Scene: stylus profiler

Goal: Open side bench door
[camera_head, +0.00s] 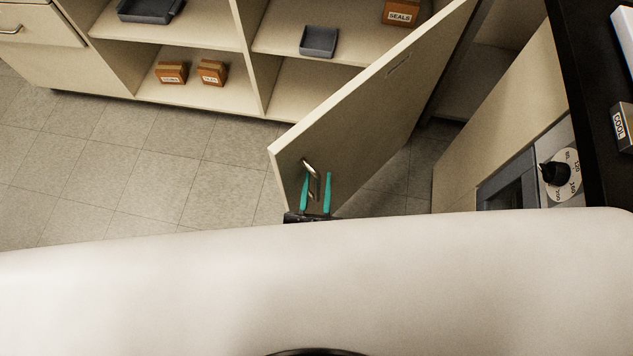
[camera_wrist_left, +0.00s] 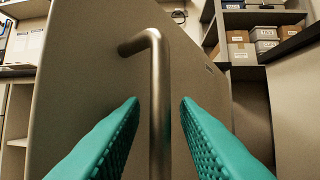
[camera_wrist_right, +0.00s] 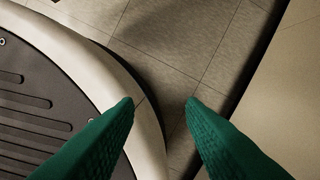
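The side bench door (camera_head: 370,105) is a beige panel that stands swung out from the bench, with floor showing on both sides of it. Its metal bar handle (camera_head: 309,167) is near the door's free edge. My left gripper (camera_head: 317,178) has teal fingers, one on each side of the handle. In the left wrist view the handle (camera_wrist_left: 158,90) stands upright between the fingers, with a gap on both sides, so the gripper is open.
Shelves at the back hold small orange boxes (camera_head: 172,72) and grey trays (camera_head: 319,41). A bench with a black top (camera_head: 588,100) and a dial (camera_head: 562,173) is at the right. The tiled floor (camera_head: 150,150) left of the door is clear.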

